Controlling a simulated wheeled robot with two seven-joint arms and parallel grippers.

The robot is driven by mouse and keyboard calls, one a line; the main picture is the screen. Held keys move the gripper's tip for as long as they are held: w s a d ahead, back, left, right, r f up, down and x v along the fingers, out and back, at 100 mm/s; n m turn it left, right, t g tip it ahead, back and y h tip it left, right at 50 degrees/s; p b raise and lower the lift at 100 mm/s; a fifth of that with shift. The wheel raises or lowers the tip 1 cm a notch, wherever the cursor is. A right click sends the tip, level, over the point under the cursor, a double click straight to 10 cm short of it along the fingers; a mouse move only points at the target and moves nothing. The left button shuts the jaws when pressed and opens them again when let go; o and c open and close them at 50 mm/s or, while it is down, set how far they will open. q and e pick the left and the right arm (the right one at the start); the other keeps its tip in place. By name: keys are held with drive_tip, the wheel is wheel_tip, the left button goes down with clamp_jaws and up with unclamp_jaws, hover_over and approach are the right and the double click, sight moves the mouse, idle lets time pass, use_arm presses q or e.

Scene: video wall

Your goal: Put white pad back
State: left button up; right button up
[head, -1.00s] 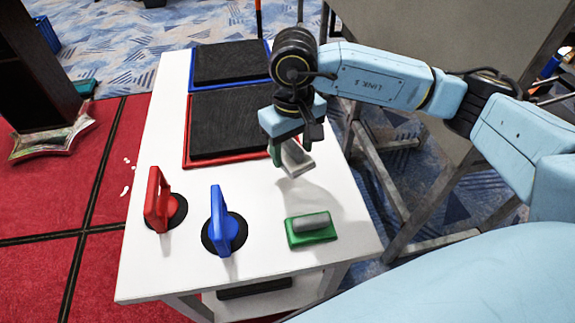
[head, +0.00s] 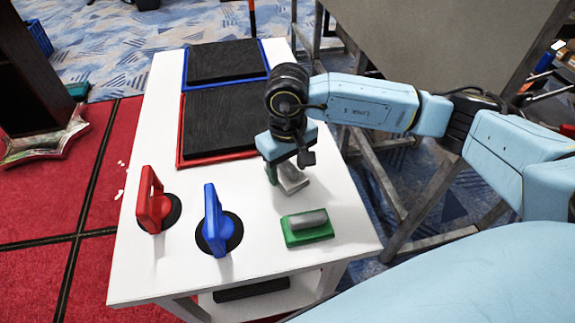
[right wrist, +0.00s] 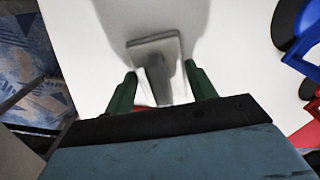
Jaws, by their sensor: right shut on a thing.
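The white pad (head: 293,181), pale with a grey handle, is at my right gripper (head: 284,168), near the right edge of the white table (head: 160,262). In the right wrist view the pad (right wrist: 153,45) lies beyond the two green fingers, with its handle between them. My right gripper (right wrist: 163,88) is shut on this handle. The pad is at or just above the table top; I cannot tell if it touches. A green pad with a grey handle (head: 306,227) lies on the table in front of it. My left gripper is not in view.
A red-handled suction cup (head: 152,198) and a blue-handled one (head: 214,222) stand left of the green pad. Black panels in a red frame (head: 215,121) and a blue frame (head: 225,60) lie behind. Bare table lies between the panels and the cups.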

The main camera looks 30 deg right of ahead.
sight(288, 163)
drive_tip(key=o, duration=0.9)
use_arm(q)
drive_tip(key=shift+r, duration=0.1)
use_arm(e)
drive_tip(key=shift+r, duration=0.2)
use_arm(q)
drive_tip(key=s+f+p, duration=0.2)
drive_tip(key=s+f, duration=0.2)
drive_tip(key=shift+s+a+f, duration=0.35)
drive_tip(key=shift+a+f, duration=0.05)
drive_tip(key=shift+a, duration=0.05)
use_arm(e)
wheel_tip(288, 163, up, 12)
drive_tip(key=shift+f, duration=0.1)
